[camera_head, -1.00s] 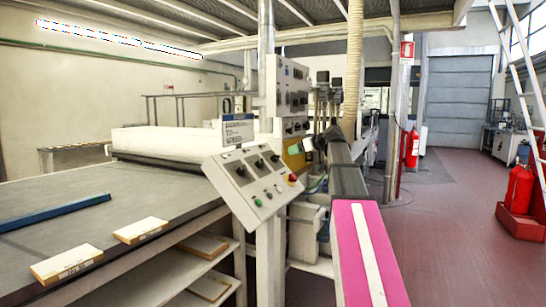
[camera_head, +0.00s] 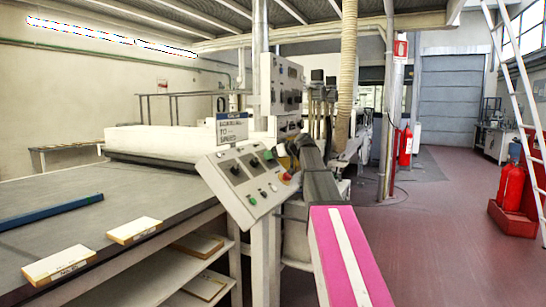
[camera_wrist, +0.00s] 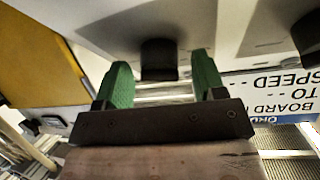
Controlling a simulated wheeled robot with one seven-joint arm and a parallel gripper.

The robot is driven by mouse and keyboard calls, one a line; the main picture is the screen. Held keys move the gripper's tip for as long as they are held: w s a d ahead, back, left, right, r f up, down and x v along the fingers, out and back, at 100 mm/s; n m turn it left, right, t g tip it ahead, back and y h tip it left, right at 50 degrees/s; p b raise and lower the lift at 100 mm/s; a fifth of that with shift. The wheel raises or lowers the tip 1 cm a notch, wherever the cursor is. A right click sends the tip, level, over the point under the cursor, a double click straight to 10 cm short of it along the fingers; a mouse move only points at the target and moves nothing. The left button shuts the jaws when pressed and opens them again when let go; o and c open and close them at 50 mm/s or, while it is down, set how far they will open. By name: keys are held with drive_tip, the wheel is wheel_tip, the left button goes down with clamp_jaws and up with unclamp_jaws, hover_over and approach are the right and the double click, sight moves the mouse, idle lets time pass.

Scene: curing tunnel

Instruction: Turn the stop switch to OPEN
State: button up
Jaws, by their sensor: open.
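The sloped grey control panel (camera_head: 232,190) carries black knobs, small green buttons and a red mushroom button (camera_head: 287,177). My gripper (camera_wrist: 157,88) has two green fingers, apart and empty. In the wrist view a black knob (camera_wrist: 159,60) shows beyond and between the fingertips, seemingly untouched. In the head view my fingers are small and partly lost beside the panel's upper right edge.
A sign (camera_head: 232,128) stands behind the panel's top edge and shows upside down in the wrist view (camera_wrist: 290,95). An upright control box (camera_head: 283,85) rises behind. The grey conveyor table (camera_head: 60,225) with boards is at left. Open floor (camera_head: 440,240) lies at right.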

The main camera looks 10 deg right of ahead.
drive_tip(key=c, duration=0.9)
drive_tip(key=shift+m, duration=0.4)
drive_tip(key=m+h, duration=0.1)
drive_tip(key=m, duration=0.3)
drive_tip(key=shift+s+a+t+h, duration=0.1)
drive_tip(key=shift+t+h, duration=0.3)
drive_tip(key=m+h, duration=0.2)
drive_tip(key=m, duration=0.3)
drive_tip(key=shift+r, duration=0.1)
drive_tip(key=o, duration=0.9)
